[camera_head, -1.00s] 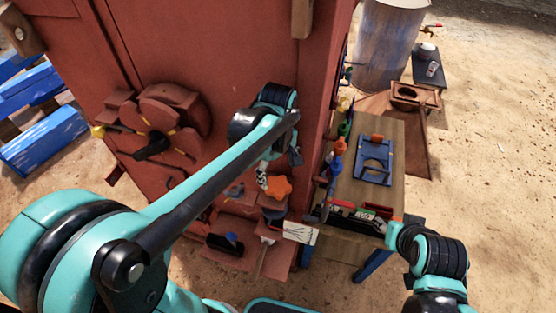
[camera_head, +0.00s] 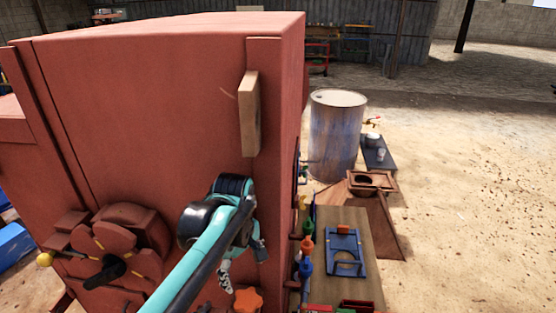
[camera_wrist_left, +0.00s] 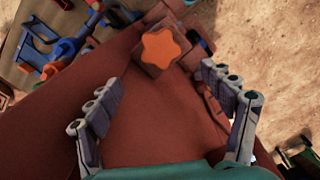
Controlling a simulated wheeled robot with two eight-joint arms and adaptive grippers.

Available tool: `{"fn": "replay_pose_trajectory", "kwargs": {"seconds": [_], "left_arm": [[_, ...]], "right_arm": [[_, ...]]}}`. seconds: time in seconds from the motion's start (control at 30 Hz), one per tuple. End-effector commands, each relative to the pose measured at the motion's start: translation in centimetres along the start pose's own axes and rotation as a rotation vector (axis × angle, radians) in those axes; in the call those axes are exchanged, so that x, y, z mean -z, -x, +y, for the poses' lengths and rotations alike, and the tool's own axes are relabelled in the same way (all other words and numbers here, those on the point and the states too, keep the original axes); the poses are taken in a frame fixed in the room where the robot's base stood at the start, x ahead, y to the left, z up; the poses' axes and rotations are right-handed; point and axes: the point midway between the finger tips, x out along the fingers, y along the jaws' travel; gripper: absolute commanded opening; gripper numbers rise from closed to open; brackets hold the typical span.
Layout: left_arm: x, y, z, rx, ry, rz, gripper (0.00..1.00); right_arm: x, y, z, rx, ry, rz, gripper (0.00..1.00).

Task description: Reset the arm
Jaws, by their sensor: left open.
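My left arm (camera_head: 200,262) reaches in from the bottom of the head view to the front of the red crusher (camera_head: 150,90). The left gripper (camera_head: 243,262) hangs beyond the dark wrist joint, close to the red face and just above an orange star knob (camera_head: 248,300). In the left wrist view the two grey fingers of the gripper (camera_wrist_left: 163,88) stand wide apart with nothing between them. The orange star knob (camera_wrist_left: 160,47) lies beyond the fingertips, clear of them. My right gripper is not in view.
A red handwheel (camera_head: 125,245) is left of the arm. A wooden table (camera_head: 355,222) with a blue frame (camera_head: 345,250) and coloured-handled tools (camera_head: 306,245) stands right of the crusher. A metal drum (camera_head: 337,135) stands behind it. Sandy ground at far right is mostly open.

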Motion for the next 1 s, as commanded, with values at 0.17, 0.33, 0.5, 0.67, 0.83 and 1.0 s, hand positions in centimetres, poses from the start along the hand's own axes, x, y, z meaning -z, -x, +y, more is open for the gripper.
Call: {"fn": "replay_pose_trajectory", "kwargs": {"seconds": [0.17, 0.33, 0.5, 0.67, 0.83, 1.0], "left_arm": [[-0.2, -2.3, -2.4, -0.086, -0.159, 0.052, 0.81], [-0.5, -6.8, -6.2, -0.222, -0.476, 0.207, 0.81], [-0.7, -11.0, -9.2, -0.295, -0.762, 0.399, 0.81], [-0.8, -13.3, -10.5, -0.308, -0.92, 0.524, 0.81], [-0.8, -13.7, -10.8, -0.308, -0.972, 0.566, 0.81], [-0.8, -13.6, -10.8, -0.308, -0.972, 0.566, 0.81]], "right_arm": [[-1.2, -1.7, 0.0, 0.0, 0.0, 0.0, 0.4], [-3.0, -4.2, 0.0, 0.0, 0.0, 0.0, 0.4], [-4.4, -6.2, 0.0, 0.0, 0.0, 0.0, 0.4], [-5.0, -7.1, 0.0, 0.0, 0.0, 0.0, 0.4], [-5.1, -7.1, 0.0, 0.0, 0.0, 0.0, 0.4], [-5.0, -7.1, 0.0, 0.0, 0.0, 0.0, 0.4]]}}
